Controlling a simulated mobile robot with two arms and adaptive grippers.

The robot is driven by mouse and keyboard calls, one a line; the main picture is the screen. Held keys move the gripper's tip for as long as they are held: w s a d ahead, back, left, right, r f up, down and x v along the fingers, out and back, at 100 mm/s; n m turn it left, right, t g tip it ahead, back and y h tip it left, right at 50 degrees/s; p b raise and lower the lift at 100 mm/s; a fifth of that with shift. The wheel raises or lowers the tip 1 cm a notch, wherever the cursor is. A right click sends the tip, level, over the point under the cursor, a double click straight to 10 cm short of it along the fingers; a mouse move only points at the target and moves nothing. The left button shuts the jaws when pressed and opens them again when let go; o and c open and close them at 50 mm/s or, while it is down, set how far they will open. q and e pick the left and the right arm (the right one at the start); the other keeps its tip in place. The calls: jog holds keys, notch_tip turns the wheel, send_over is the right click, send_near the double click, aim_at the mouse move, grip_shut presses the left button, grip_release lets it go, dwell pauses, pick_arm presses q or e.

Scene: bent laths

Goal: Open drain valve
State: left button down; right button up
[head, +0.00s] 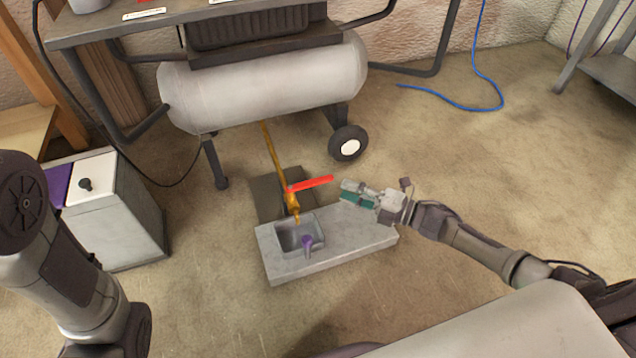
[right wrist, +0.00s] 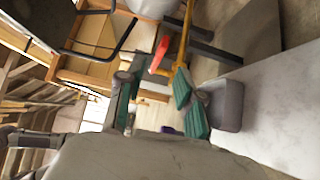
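The drain valve (head: 292,199) is a brass fitting at the low end of a brass pipe (head: 272,150) under the grey tank (head: 265,85). Its red lever (head: 311,184) points out to the right, roughly across the pipe. My right gripper (head: 351,192) is open and empty, a little right of the lever's free end. In the right wrist view the red lever (right wrist: 158,55) shows beyond the gap between the green-padded fingers (right wrist: 155,88), apart from them. My left arm shows at the lower left of the head view, but its gripper does not.
A pale stone slab (head: 352,235) with a sunken basin (head: 290,237) lies below the valve; a purple item (head: 307,243) is in the basin. A wheel (head: 348,143) and a leg (head: 215,165) support the tank. A grey cabinet (head: 130,225) stands left. Floor to the right is clear.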

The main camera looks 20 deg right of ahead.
aim_at(323, 180)
jog(key=b+x, duration=0.3)
jog(key=x, duration=0.4)
jog(key=shift+w+a+f, duration=0.15)
jog(key=shift+w+a, duration=0.35)
jog(key=shift+a, duration=0.05)
grip_shut()
